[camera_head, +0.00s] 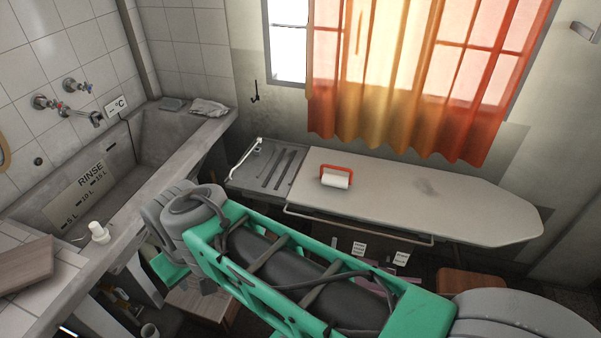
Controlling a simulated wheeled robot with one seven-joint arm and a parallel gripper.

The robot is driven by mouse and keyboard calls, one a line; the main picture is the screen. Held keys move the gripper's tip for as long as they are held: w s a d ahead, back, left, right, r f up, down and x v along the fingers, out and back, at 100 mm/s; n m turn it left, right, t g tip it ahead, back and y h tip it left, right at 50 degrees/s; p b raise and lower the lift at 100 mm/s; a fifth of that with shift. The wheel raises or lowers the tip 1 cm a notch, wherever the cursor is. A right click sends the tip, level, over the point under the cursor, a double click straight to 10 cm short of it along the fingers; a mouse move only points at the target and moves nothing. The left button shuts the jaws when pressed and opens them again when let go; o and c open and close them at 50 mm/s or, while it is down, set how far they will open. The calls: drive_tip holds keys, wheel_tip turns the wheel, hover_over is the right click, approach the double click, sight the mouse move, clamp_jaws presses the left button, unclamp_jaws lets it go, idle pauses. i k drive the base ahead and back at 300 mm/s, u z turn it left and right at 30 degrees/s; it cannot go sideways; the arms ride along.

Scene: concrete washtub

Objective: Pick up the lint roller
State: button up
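The lint roller (336,180) lies on the ironing board (440,195), near its left end. It has a red handle frame and a white roll, and it shows whole with nothing in front of it. My teal and grey arm crosses the lower middle of the view, in front of and below the board. My gripper cannot be made out; the arm's far end is at the left, apart from the lint roller.
A concrete washtub (170,135) with taps (85,105) stands at the left. A white bottle (98,232) stands on its edge and a cloth (209,107) lies at its back corner. An orange curtain (400,80) hangs behind the board. The board's right part is clear.

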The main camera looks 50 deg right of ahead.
sight(336, 182)
drive_tip(key=i, duration=0.5)
drive_tip(key=z, duration=2.2)
drive_tip(key=i, duration=0.45)
drive_tip(key=z, duration=0.05)
drive_tip(key=k, duration=0.5)
drive_tip(key=u, duration=2.3)
drive_tip(key=k, duration=0.65)
drive_tip(key=z, duration=1)
drive_tip(key=i, duration=0.65)
drive_tip(key=u, duration=0.05)
